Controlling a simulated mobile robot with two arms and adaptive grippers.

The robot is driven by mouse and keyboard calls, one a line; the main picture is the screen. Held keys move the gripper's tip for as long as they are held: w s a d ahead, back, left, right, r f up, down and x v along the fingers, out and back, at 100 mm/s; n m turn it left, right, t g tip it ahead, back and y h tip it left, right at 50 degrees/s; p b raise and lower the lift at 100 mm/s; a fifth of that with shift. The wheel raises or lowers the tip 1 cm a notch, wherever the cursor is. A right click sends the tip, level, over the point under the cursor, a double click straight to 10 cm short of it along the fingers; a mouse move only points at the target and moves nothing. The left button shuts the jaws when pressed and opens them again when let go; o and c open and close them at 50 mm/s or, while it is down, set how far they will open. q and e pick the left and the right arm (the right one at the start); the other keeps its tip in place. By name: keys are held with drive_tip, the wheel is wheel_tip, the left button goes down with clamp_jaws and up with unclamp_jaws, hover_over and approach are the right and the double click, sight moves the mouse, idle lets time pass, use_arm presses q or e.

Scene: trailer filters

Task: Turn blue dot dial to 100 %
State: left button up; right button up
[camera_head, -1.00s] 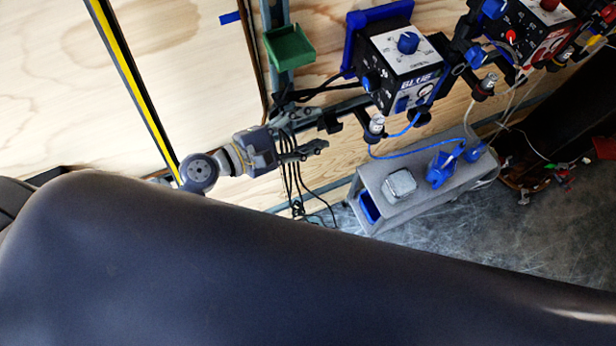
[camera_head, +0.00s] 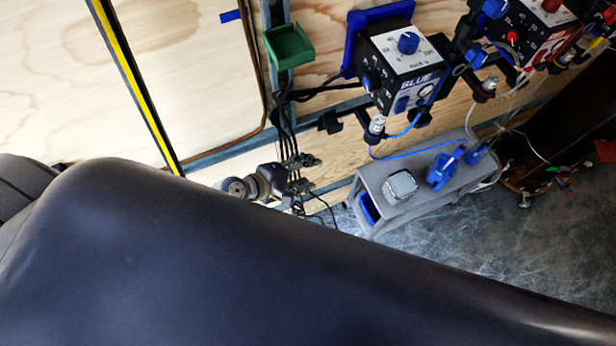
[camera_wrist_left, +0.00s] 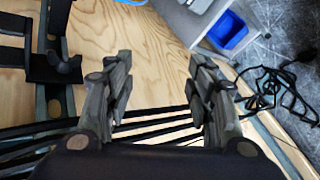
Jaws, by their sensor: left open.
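The blue dial (camera_head: 408,42) is a round knob on the white top face of the box marked BLUE (camera_head: 405,70), on the wall at the upper right of the head view. Whether it bears a dot, and its exact setting, are too small to tell. My left gripper (camera_head: 307,174) is below and left of the box, well apart from it, near hanging black cables. The dial is not in the wrist view. My right gripper is not in view.
A red-faced box (camera_head: 540,25) is at the upper right. A grey cart (camera_head: 400,215) with a blue tool (camera_head: 443,168) stands below the blue box. A green tray (camera_head: 289,46) is on the wall. Black cables (camera_wrist_left: 160,126) run behind my left fingers.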

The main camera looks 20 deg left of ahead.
use_arm(q)
drive_tip(key=shift+s+f+m+y, duration=0.15)
drive_tip(key=shift+s+f, duration=0.05)
drive_tip(key=shift+f, duration=0.45)
drive_tip(key=shift+s+f+m+y, duration=0.15)
drive_tip(key=shift+f, duration=0.45)
drive_tip(key=s+a+f+m+g+y, duration=0.25)
drive_tip(key=s+f, duration=0.35)
drive_tip(key=f, duration=0.4)
drive_tip(key=s+a+f+m+g+y, duration=0.15)
drive_tip(key=s+f+m, duration=0.25)
drive_tip(key=s+f, duration=0.4)
drive_tip(key=s+a+f+m+g+y, duration=0.1)
drive_tip(key=s+a+f+m+g, duration=0.1)
drive_tip(key=s+f+m, duration=0.3)
drive_tip(key=s+a+f+m+g+y, duration=0.1)
drive_tip(key=s+a+f+m, duration=0.3)
drive_tip(key=s, duration=0.9)
wheel_tip(320, 180, down, 3)
drive_tip(key=shift+f+m+g+b, duration=0.1)
drive_tip(key=shift+m+g+b, duration=0.4)
drive_tip(key=shift+m, duration=0.25)
